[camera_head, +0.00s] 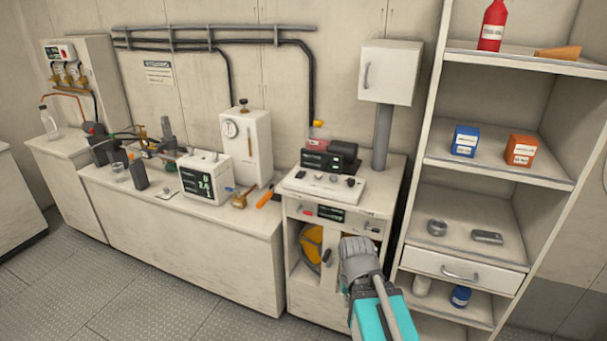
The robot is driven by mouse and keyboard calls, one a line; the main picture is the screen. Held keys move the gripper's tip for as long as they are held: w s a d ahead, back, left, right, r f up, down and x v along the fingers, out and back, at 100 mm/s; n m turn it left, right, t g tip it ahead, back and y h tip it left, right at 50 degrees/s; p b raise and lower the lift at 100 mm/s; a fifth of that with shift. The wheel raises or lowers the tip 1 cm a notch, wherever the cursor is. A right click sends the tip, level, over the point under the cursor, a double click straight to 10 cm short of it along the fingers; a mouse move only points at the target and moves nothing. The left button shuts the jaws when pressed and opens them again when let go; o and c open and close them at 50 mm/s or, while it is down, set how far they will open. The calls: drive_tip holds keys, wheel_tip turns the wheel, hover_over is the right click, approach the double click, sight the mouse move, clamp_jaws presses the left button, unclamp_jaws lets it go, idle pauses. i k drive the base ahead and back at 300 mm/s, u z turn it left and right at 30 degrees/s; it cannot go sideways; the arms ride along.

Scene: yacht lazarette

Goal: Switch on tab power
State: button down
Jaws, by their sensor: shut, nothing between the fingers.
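A low white cabinet (380,205) stands right of centre. On its top is a white control panel (322,186) with several dark knobs or switches, and a dark unit with a lit display (322,161) behind it. The cabinet's front has a second small display (331,213), with a red control (306,211) to its left and dark controls to its right. I cannot read which control is tab power. My gripper (355,248) is shut and empty in front of the cabinet, below the front controls. It hides part of the cabinet front; its fingertips are hard to make out.
An open cabinet bay holds a yellow coil (312,244). A tall shelf (470,160) with a drawer (462,271) stands close on the right. A long bench (220,240) with instruments and tools is on the left. The floor (130,285) before it is clear.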

sight(301, 173)
drive_tip(key=k, duration=0.15)
drive_tip(key=z, duration=0.25)
drive_tip(key=i, duration=1.05)
drive_tip(key=u, duration=0.55)
